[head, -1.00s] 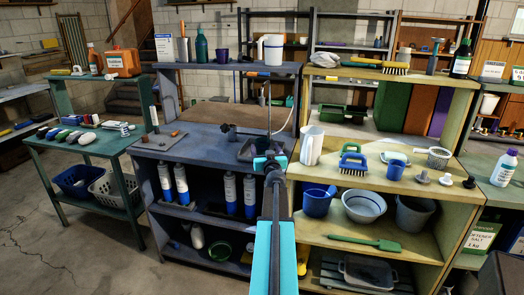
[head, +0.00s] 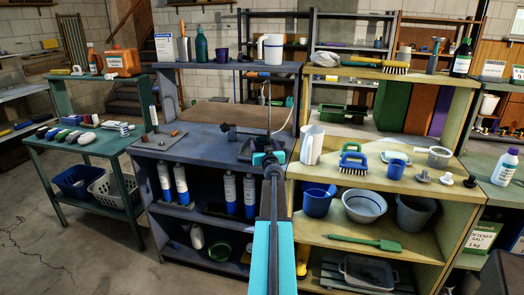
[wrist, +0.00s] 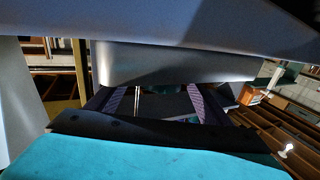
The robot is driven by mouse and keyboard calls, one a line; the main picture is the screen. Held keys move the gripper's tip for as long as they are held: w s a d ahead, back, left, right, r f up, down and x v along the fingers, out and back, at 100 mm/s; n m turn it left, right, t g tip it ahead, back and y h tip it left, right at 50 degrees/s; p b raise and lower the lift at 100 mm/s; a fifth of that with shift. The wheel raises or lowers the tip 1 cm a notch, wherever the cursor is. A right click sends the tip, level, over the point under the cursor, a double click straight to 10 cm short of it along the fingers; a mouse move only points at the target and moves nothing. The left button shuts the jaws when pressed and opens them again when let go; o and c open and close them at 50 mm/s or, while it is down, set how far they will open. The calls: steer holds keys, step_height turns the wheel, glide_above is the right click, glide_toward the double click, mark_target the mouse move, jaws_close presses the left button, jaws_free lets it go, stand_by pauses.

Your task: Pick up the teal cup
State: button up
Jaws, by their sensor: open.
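I cannot pick out a cup that is clearly teal. A teal bottle (head: 201,45) stands on the top shelf of the dark middle unit, with a dark blue cup (head: 222,55) to its right. A small blue cup (head: 396,169) stands on the pale right counter. My gripper (head: 266,157) is at the far end of my arm, over the dark middle counter, apart from these cups. It is open, and I see nothing held in it. Its fingers are mostly hidden in the head view, and the wrist view is largely blocked by dark, grey and cyan parts close to the camera.
A white pitcher (head: 311,145), blue brushes (head: 353,160) and a sieve (head: 439,156) crowd the right counter. A thin upright rod (head: 269,100) rises behind my gripper. A white jug (head: 271,49) is on the top shelf. The left part of the middle counter is fairly clear.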

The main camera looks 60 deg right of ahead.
steer(key=shift+w+d, duration=0.35)
steer(key=shift+d, duration=0.05)
stand_by(0.4)
steer(key=c, duration=1.2)
